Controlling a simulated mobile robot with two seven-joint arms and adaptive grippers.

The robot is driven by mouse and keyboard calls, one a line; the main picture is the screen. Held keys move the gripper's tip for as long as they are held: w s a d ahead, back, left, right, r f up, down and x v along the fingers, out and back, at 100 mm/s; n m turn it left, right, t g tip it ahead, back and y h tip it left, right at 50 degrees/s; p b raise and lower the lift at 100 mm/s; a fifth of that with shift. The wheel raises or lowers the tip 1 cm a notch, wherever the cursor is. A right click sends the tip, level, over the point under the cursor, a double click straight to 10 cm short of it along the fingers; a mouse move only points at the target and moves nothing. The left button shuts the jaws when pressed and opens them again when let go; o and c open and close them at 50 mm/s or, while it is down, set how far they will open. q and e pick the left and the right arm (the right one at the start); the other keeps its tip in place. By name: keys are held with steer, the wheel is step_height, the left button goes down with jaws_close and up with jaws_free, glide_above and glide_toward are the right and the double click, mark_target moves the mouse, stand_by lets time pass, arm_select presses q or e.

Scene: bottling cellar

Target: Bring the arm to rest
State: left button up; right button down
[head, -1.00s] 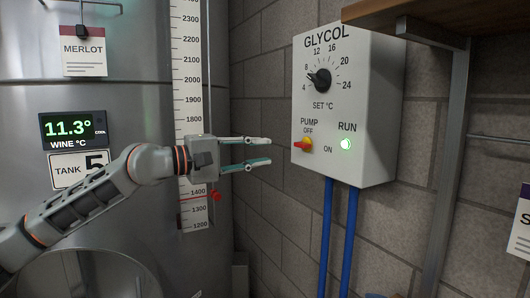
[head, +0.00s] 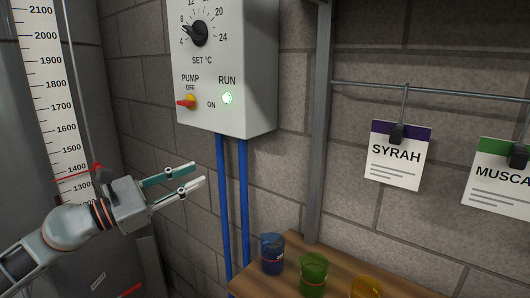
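My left arm comes in from the lower left. Its gripper (head: 187,181) has its two fingers a little apart with nothing between them. It shows in front of the block wall, left of the blue pipes and below the glycol box (head: 222,65). The gripper looks clear of the box. The black dial (head: 199,33) is partly near the top edge. My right gripper does not show.
Two blue pipes (head: 243,190) run down from the box. A wooden shelf (head: 330,270) at the bottom bears a blue beaker (head: 272,254), a green beaker (head: 313,273) and a yellow one (head: 366,288). SYRAH (head: 398,165) and MUSCA (head: 500,190) cards hang from a rail (head: 450,93).

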arm_select(q)
steer(key=s+f+n+t+y, duration=0.2)
steer(key=s+f+n+y, duration=0.2)
steer(key=f+n, duration=1.05)
steer(key=s+f+n+t+y, duration=0.2)
steer(key=s+f+n+y, duration=0.15)
steer(key=f+n, duration=1.1)
steer(key=s+a+f+n+g+y, duration=0.2)
steer(key=s+f+n+g+y, duration=0.3)
steer(key=s+f+n, duration=1.2)
steer(key=s+f, duration=0.5)
steer(key=f, duration=0.1)
steer(key=shift+s+a+f+n+g, duration=0.25)
steer(key=shift+s+f+n+g, duration=0.05)
steer(key=shift+f+n+g, duration=0.1)
